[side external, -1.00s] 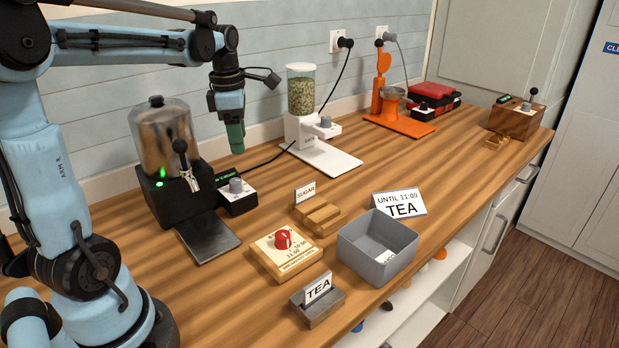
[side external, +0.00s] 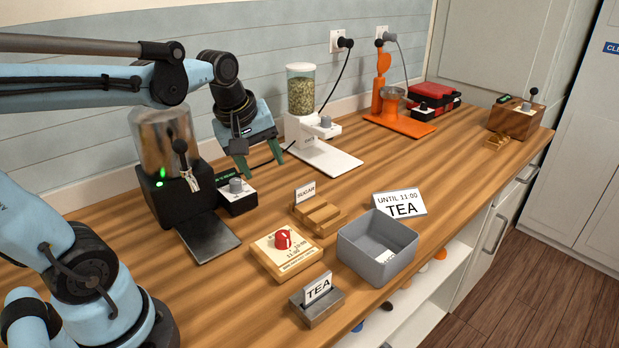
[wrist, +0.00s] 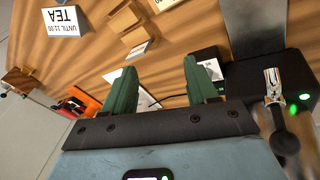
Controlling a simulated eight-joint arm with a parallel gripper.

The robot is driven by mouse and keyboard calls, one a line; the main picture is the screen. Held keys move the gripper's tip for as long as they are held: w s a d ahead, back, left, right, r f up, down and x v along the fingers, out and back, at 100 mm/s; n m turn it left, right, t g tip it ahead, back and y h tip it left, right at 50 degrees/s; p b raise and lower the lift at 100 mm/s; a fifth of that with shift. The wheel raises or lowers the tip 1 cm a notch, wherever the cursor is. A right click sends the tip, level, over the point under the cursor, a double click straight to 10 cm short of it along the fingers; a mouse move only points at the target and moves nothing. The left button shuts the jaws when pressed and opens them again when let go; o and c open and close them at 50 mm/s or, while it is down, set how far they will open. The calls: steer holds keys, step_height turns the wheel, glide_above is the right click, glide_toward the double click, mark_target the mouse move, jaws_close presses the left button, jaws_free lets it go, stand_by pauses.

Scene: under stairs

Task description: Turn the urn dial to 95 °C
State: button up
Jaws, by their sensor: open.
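The urn (side external: 165,135) is a metal tank on a black base, at the left of the counter in the side view. Beside it stands a small control box (side external: 240,203) with a white top, a green display and the grey dial (side external: 236,186). My gripper (side external: 260,164) is open and empty, its green fingers spread above and just behind the box, apart from the dial. The urn's chrome tap (wrist: 273,85) is at the right.
A white dispenser (side external: 302,120) stands right of the gripper, with a cable running behind. A drip tray (side external: 208,237), red-knobbed wooden block (side external: 283,240), sugar block (side external: 320,215), grey bin (side external: 376,245) and TEA signs occupy the front. Counter between box and sugar block is clear.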

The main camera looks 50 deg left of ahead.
steer(key=s+d+f+m+t+h, duration=0.1)
steer(key=s+d+f+m+t, duration=0.2)
steer(key=d+m, duration=0.4)
steer(key=m, duration=0.6)
steer(key=shift+d+m, duration=0.4)
steer(key=shift+c, duration=0.2)
steer(key=shift+a, duration=0.1)
steer(key=shift+c, duration=1.2)
steer(key=w+a+r+n+g, duration=0.1)
steer(key=a+n, duration=0.1)
steer(key=a, duration=0.1)
steer(key=w+a+r+n+g, duration=0.1)
steer(key=a+n, duration=0.2)
steer(key=a, duration=0.1)
steer(key=w+a+r+n+g+y, duration=0.1)
steer(key=a+n, duration=0.1)
steer(key=a, duration=0.2)
steer(key=shift+w+r+n+g, duration=0.35)
steer(key=shift+w+n+g, duration=0.05)
steer(key=n+g+h, duration=0.1)
steer(key=n+g, duration=0.2)
steer(key=n, duration=0.4)
glide_toward(235, 180)
step_height(235, 180, down, 9)
steer(key=shift+w+f, duration=0.1)
steer(key=shift+f, duration=0.1)
